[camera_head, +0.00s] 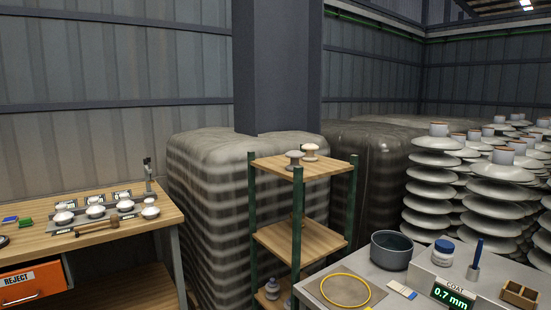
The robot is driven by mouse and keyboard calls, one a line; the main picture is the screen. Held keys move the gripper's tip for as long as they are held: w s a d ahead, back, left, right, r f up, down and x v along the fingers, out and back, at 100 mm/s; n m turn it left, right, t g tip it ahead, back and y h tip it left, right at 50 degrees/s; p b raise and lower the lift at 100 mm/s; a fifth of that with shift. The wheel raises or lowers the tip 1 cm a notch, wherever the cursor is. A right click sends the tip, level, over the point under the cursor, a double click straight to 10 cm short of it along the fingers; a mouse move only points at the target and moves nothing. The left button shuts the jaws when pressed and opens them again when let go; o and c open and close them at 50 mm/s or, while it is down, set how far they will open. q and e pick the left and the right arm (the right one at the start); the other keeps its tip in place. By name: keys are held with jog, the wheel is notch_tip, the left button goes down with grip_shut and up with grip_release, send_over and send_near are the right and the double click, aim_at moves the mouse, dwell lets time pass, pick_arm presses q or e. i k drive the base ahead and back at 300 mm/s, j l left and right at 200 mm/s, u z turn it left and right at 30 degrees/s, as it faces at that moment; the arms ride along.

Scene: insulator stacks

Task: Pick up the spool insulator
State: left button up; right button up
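Two small insulators stand upright on the top board of a wooden shelf rack (270,165) with green posts. One is a grey, spool-like piece (294,160); the other is a cream piece (310,152) just behind it to the right. Another small grey-white insulator (272,289) stands on the bottom board, partly cut by the table in front. Something brownish on the middle board is mostly hidden behind a post. I cannot tell for sure which piece is the spool insulator. Neither of my grippers is in view.
A wooden bench (100,240) at left holds several white insulators, a hammer (97,226) and an orange REJECT drawer (30,284). A grey table (420,278) at front right holds a bowl (391,250), yellow ring (345,290) and gauge. Tall disc stacks (432,188) stand at right.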

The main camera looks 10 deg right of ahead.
aim_at(294, 156)
jog(key=i+j, duration=0.3)
jog(key=i, duration=0.15)
jog(key=i+j, duration=0.3)
jog(key=i, duration=0.15)
